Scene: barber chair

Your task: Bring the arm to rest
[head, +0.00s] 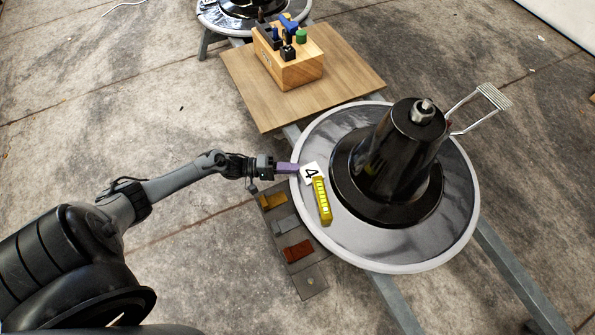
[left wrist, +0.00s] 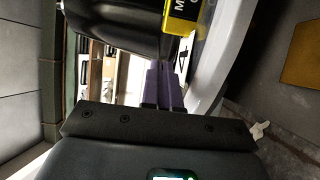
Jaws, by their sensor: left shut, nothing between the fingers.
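My left arm comes in from the left in the head view. Its left gripper (head: 288,168) has purple fingers, shut and empty, at the left rim of the round silver base (head: 430,240) of the chair. In the left wrist view the two purple fingers (left wrist: 160,82) lie together. Close to the fingertips on the base are a white card (head: 309,172) marked 4 and a yellow block (head: 322,202). I cannot tell whether the fingertips touch the rim or the card. My right gripper is not in view.
A black column (head: 400,150) rises from the base, with a metal footrest (head: 485,100) at its right. A grey strip (head: 312,283) with coloured pieces lies below the gripper. A wooden board (head: 250,85) bears a tool block (head: 290,72). Open floor lies left.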

